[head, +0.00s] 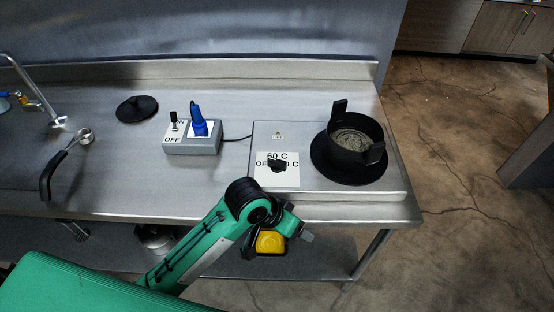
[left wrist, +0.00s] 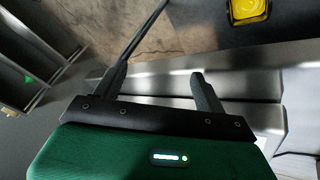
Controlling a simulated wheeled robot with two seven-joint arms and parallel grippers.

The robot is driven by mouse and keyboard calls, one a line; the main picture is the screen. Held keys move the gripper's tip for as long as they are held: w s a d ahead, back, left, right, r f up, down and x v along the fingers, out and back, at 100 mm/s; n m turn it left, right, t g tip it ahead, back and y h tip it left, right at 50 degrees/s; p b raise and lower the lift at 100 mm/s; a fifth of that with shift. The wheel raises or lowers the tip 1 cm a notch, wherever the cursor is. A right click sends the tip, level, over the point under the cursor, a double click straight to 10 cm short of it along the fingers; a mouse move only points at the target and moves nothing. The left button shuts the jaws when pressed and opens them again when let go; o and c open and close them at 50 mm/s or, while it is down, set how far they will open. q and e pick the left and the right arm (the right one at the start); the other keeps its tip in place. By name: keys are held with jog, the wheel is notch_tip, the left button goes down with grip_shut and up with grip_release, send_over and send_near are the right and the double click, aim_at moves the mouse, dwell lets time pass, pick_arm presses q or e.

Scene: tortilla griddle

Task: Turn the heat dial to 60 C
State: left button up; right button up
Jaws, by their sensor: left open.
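The heat dial (head: 277,164) is a small black knob on a white label (head: 291,181) at the front left of the steel griddle unit (head: 310,185). The label reads "60 C" above the knob and "OFF" at its left; the text at its right is partly covered. I cannot tell exactly where the knob points. My left gripper (head: 304,232) is in front of the counter's front edge, below and slightly right of the dial, apart from it. In the left wrist view, its two fingers (left wrist: 160,72) are spread and hold nothing. The dial is not recognisable there. My right gripper is not in view.
A round black pan with upright tabs (head: 348,174) stands on the unit's right. A grey switch box (head: 193,146) with a blue plug (head: 198,121) sits to its left. A black disc (head: 137,109) and a ladle (head: 64,165) lie farther left. The counter front is clear.

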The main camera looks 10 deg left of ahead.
pick_arm(q)
jog(key=w+d+r+m+g, duration=0.1)
jog(key=w+d+r, duration=0.2)
jog(key=w, duration=0.1)
jog(key=n+g+y, duration=0.2)
jog(key=n+y, duration=0.2)
jog(key=y, duration=0.1)
send_near(277, 160)
notch_tip(277, 160, down, 10)
jog(key=p, duration=0.3)
jog(key=shift+d+f, duration=0.1)
jog(key=c, duration=1)
